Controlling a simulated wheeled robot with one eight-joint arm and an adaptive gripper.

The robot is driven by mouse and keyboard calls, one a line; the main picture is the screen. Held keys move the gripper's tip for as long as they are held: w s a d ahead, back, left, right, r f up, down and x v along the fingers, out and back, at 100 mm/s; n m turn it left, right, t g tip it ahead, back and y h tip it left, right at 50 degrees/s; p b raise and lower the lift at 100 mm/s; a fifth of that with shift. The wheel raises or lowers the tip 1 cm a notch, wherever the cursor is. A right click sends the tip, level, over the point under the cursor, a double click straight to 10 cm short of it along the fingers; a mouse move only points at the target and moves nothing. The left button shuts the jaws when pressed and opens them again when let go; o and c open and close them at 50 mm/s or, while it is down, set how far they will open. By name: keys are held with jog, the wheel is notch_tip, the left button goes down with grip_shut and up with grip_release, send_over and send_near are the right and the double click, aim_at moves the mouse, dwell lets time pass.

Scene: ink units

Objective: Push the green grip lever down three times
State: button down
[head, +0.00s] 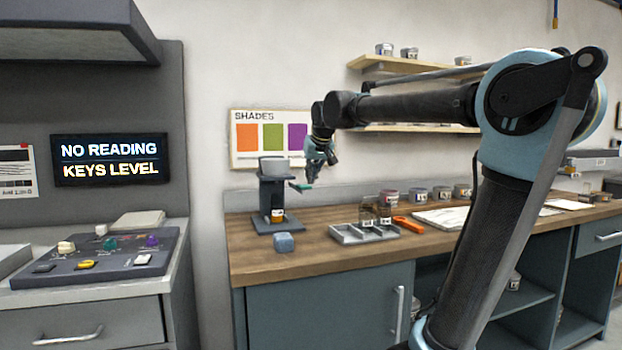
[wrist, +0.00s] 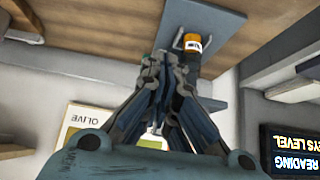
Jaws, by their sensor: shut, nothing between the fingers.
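The green grip lever (head: 301,187) sticks out to the right from a dark grey stand (head: 272,199) on the wooden bench. My gripper (head: 333,160) is shut and empty, a little above and to the right of the lever. In the wrist view my gripper (wrist: 155,65) has its fingertips together in front of the stand. The green grip is not clear in that view, so I cannot tell if they touch.
A blue-grey block (head: 284,243) lies in front of the stand. A grey tray (head: 350,236) with jars and an orange tool (head: 408,225) are to the right. A shade chart (head: 266,138) hangs behind. A screen (head: 110,159) reads "NO READING KEYS LEVEL" above a key panel (head: 95,262).

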notch_tip(320, 180, up, 10)
jog(key=t, duration=0.1)
jog(key=shift+w+f+y, duration=0.25)
jog(key=shift+w+y, duration=0.05)
jog(key=shift+w, duration=0.05)
send_over(305, 186)
jog(key=f, duration=0.6)
jog(key=shift+w+d+f, duration=0.1)
jog(key=shift+w+f, duration=0.1)
jog(key=shift+f, duration=0.15)
jog(key=f, duration=0.3)
jog(key=shift+w+f, duration=0.1)
jog(key=shift+w, duration=0.1)
jog(key=shift+f, duration=0.65)
